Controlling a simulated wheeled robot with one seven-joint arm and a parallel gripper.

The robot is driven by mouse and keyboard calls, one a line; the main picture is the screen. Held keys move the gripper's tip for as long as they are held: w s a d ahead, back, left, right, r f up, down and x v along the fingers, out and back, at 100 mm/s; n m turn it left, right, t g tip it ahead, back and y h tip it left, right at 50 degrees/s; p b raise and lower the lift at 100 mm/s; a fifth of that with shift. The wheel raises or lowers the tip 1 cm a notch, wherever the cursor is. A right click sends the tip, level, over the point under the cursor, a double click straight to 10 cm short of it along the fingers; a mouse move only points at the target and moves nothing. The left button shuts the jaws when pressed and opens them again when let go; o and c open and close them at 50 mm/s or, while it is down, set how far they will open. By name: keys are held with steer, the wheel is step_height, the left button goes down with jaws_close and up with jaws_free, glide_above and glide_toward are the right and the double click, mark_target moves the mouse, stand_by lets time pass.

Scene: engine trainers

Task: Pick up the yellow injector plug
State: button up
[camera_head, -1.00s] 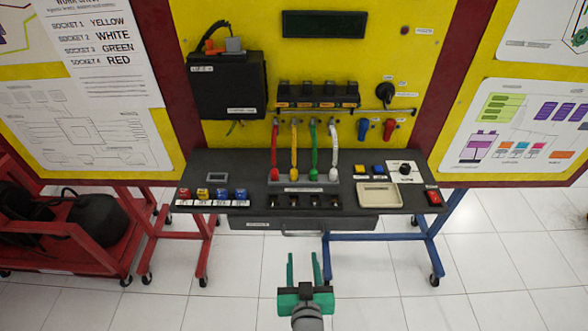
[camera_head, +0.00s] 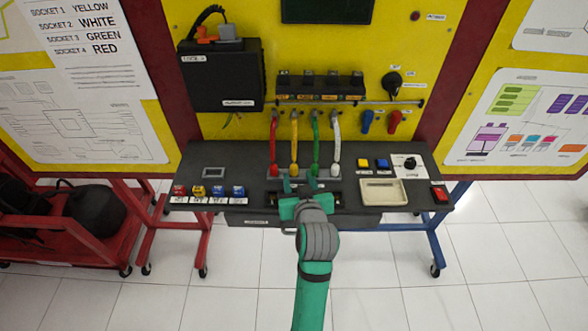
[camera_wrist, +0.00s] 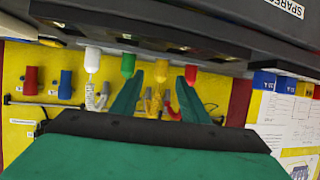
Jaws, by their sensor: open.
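The yellow injector plug (camera_head: 294,168) stands at the lower end of its yellow cable in a holder on the black desk, between the red plug (camera_head: 273,166) and the green plug (camera_head: 314,168). My gripper (camera_head: 300,184) is open and empty, in front of the plug row. In the wrist view, which is upside down, the yellow plug (camera_wrist: 160,70) appears between my gripper's green fingertips (camera_wrist: 164,74). The green plug (camera_wrist: 128,66) shows left of them, and the red plug (camera_wrist: 190,53) by the right tip. I cannot tell whether anything touches.
The white plug (camera_head: 335,165) stands right of the green one. A beige tray (camera_head: 383,192) and buttons lie to the right, small coloured blocks (camera_head: 209,191) to the left. The yellow panel (camera_head: 225,128) rises behind, with a dark injector rail (camera_head: 320,88).

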mark_target(295, 170)
steer(key=shift+r+x, duration=0.15)
steer(key=shift+x, duration=1.55)
steer(key=shift+r+x, duration=0.15)
steer(key=shift+x, duration=1.5)
steer(key=shift+w+a, duration=0.1)
steer(key=shift+a, duration=0.05)
steer(key=shift+w+f, duration=0.1)
jaws_close()
